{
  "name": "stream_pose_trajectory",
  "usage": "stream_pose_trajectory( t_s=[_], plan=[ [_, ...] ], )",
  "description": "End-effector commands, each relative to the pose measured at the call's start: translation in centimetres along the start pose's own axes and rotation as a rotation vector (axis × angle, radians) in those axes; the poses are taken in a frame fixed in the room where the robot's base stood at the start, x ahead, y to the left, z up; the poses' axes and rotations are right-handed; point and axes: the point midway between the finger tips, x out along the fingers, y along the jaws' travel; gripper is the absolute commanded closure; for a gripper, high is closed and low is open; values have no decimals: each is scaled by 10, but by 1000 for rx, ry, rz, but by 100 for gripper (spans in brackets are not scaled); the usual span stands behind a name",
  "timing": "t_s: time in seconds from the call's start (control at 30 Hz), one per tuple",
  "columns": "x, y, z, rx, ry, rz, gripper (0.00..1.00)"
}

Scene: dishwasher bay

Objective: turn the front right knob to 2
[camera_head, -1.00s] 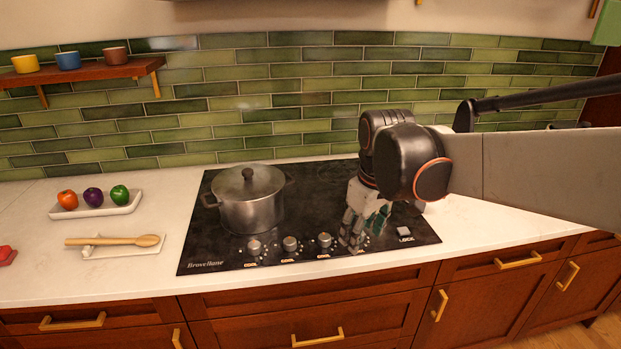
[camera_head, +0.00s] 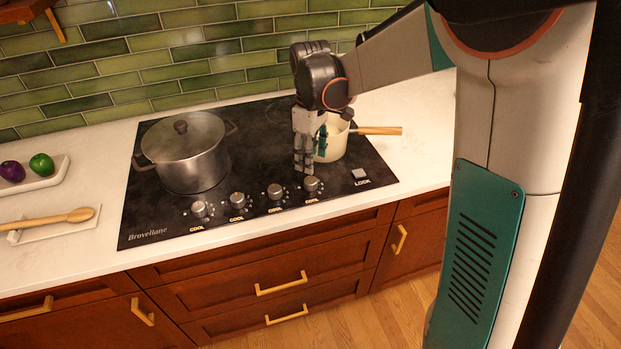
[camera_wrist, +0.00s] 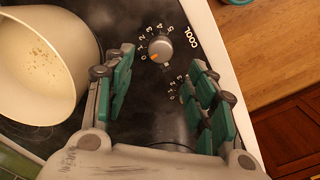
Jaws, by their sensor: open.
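Contact with the knob cannot be told.
A lidded steel pot (camera_head: 187,160) stands on the left burner area. A cream saucepan (camera_head: 335,140) with a wooden handle stands close beside my gripper; it also fills the upper left of the wrist view (camera_wrist: 40,65).

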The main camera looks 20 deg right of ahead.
Motion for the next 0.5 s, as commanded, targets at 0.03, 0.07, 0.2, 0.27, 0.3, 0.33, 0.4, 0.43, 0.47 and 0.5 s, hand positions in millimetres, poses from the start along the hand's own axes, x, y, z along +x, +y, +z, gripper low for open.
stream_pose_trajectory(
  t_s=[0.03,0.07,0.2,0.27,0.3,0.33,0.4,0.43,0.47,0.5],
  plan=[
    [14,0,0,0,0,0,49],
    [20,0,0,0,0,0,49],
    [45,0,0,0,0,0,49],
    [54,0,0,1,0,0,49],
    [59,0,0,1,0,0,49],
    [63,0,0,1,0,0,49],
    [70,0,0,1,0,0,49],
    [72,0,0,1,0,0,49],
    [74,0,0,1,0,0,49],
    [76,0,0,1,0,0,49]
  ],
)
